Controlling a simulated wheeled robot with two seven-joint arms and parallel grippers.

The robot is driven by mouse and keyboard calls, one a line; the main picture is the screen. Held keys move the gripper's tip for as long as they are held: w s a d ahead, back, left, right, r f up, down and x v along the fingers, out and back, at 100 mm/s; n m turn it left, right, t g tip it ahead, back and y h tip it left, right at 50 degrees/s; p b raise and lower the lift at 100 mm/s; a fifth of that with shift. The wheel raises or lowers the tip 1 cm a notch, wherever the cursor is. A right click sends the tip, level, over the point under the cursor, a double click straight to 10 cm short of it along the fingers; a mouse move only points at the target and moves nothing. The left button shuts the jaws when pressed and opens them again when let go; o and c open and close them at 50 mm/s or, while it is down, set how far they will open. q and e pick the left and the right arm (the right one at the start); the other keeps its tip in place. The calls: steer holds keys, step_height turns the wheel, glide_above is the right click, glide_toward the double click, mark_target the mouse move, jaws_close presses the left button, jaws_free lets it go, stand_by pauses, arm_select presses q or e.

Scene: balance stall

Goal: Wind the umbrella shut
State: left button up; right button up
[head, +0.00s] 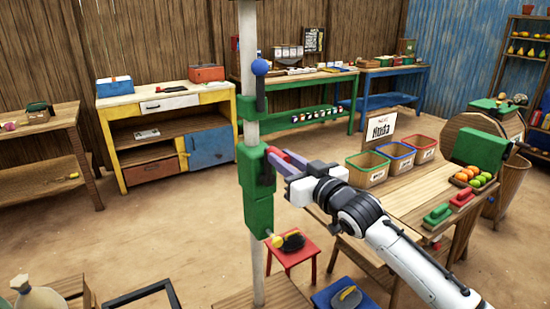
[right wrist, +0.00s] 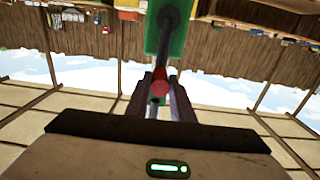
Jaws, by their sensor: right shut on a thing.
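The umbrella's pale pole (head: 249,75) stands upright in the head view; its canopy is out of view. A green winder housing (head: 257,190) is fixed to the pole. A red crank grip (head: 283,156) sticks out at the housing's upper right. My right gripper (head: 287,166) reaches in from the right, shut on that grip. In the right wrist view the red grip (right wrist: 160,87) sits between the fingers, with a dark crank arm (right wrist: 168,38) running to the green housing (right wrist: 178,40). A blue ball-topped lever (head: 260,68) is higher on the pole. My left gripper is not in view.
A wooden table (head: 404,198) at right holds coloured bins (head: 367,172), a sign and fruit. A red stool (head: 295,250) and a blue stool (head: 345,294) stand low near the pole. Benches line the back wall. The sandy floor left of the pole is mostly clear.

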steer(key=shift+s+a+r, duration=0.1)
steer(key=shift+a, duration=0.05)
steer(key=o, duration=1)
steer(key=shift+s+d, duration=0.45)
steer(key=v, duration=0.7)
steer(key=shift+s+d, duration=0.25)
steer(key=shift+s, duration=0.05)
